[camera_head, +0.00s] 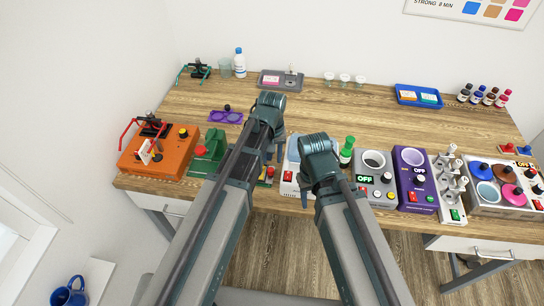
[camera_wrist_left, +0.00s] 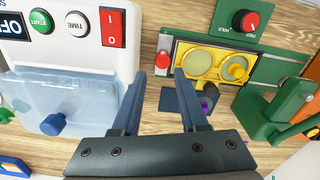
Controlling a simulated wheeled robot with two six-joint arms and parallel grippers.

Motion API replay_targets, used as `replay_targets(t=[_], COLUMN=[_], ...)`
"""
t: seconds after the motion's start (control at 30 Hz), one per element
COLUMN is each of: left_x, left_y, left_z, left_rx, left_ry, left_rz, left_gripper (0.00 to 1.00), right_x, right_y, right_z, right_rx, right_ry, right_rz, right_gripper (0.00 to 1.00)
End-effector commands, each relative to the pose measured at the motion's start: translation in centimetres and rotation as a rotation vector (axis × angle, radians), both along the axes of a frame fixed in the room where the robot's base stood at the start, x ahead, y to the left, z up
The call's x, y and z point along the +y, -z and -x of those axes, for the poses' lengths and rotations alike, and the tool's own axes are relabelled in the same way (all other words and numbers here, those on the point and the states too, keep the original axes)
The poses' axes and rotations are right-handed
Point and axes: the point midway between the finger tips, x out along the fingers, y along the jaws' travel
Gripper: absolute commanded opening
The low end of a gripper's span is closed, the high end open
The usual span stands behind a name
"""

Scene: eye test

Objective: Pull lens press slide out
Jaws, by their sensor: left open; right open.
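The lens press is a green machine (camera_head: 208,148) at the table's front left, partly hidden behind my left arm. In the left wrist view its green body (camera_wrist_left: 262,68) carries a yellow slide (camera_wrist_left: 222,49) with two round yellow lens seats, and a green press arm (camera_wrist_left: 275,112) is at the right. A dark knob (camera_wrist_left: 209,95) is just below the slide in the picture. My left gripper (camera_wrist_left: 160,74) is open and empty, its fingertips beside the slide's left end and apart from the knob. My right gripper (camera_head: 304,198) is open near the white machine; its fingertips are hard to see.
A white machine (camera_wrist_left: 70,45) with a clear cover stands close beside my left gripper. An orange machine (camera_head: 160,152) is left of the press. Grey (camera_head: 374,178) and purple (camera_head: 415,178) machines stand at the right.

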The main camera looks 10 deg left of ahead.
Motion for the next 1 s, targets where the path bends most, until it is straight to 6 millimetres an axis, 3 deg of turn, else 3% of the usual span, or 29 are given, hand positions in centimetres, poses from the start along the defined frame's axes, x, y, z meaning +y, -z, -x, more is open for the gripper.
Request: replay_targets(t=[0.03,0.43,0.6,1.0], left_x=[0.0,-0.1,-0.1,-0.1], left_y=[-1.7,-7.5,-8.4,-8.3], left_z=[0.0,0.0,0.0,0.0], left_rx=[0.0,0.0,0.0,0.0], left_ry=[0.0,0.001,0.001,0.001], left_rz=[0.0,0.001,0.001,0.001], left_gripper=[0.43,0.43,0.43,0.43], right_x=[0.0,0.0,0.0,0.0], right_y=[-1.7,-7.5,-8.4,-8.3], right_z=[0.0,0.0,0.0,0.0], right_rx=[0.0,0.0,0.0,0.0], right_ry=[0.0,0.004,0.007,0.007], right_rz=[0.0,-0.001,-0.002,-0.002], right_gripper=[0.5,0.5,0.5,0.5])
